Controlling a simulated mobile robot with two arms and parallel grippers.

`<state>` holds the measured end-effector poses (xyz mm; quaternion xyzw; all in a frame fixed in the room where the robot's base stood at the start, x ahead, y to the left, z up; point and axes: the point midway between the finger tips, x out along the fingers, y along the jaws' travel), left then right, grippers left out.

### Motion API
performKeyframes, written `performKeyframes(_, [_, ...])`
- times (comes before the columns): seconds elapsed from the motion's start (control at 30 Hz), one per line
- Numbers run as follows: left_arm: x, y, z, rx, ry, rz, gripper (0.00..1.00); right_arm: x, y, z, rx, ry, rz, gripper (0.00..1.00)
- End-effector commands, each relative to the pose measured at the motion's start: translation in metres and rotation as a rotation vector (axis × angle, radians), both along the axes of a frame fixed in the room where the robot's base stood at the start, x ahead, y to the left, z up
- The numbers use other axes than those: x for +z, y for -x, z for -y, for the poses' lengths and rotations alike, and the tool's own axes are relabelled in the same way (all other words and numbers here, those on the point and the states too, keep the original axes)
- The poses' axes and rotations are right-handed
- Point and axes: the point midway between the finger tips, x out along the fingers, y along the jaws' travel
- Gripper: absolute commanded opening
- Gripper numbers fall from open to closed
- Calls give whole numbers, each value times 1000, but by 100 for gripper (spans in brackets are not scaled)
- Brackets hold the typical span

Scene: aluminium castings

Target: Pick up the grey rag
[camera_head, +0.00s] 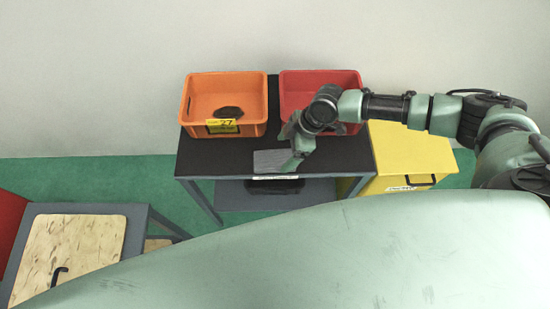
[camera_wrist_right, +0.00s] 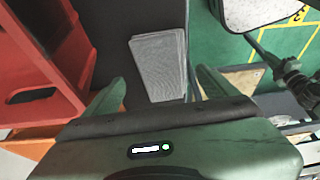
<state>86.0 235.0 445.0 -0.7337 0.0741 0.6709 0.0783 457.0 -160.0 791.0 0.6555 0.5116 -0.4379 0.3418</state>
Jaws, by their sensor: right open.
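The grey rag (camera_head: 271,161) lies flat and folded on the dark tabletop (camera_head: 220,155), near the table's front edge. In the right wrist view the rag (camera_wrist_right: 160,62) lies ahead of and between the spread fingers. My right gripper (camera_head: 294,151) is over the table at the rag's right side, and in the wrist view it (camera_wrist_right: 157,85) is open with nothing between its fingers. The arm hides part of the table behind it. My left gripper is not in view.
An orange bin (camera_head: 197,112) holding a dark item (camera_head: 228,112) and a red bin (camera_head: 315,78) stand at the table's back. A yellow box (camera_head: 405,150) is at its right. A bench with a wooden panel (camera_head: 75,245) is at the lower left.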

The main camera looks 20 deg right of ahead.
Motion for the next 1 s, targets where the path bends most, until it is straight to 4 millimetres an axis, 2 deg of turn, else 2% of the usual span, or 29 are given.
performKeyframes(0.1, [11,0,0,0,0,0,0,-15,1,-9,1,2,-3,87])
performKeyframes(0.23, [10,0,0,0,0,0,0,-31,-1,-14,0,1,-3,87])
performKeyframes(0.5, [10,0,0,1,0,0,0,-36,-1,-15,0,1,0,87])
performKeyframes(0.53, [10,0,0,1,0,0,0,-36,-1,-15,0,1,0,84])
performKeyframes(0.7, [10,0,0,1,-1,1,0,-36,-1,-15,-1,1,-1,37])
performKeyframes(0.77, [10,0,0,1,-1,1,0,-36,-1,-15,-1,1,-1,22])
performKeyframes(1.0, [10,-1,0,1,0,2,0,-35,-2,-15,-1,1,-1,22])
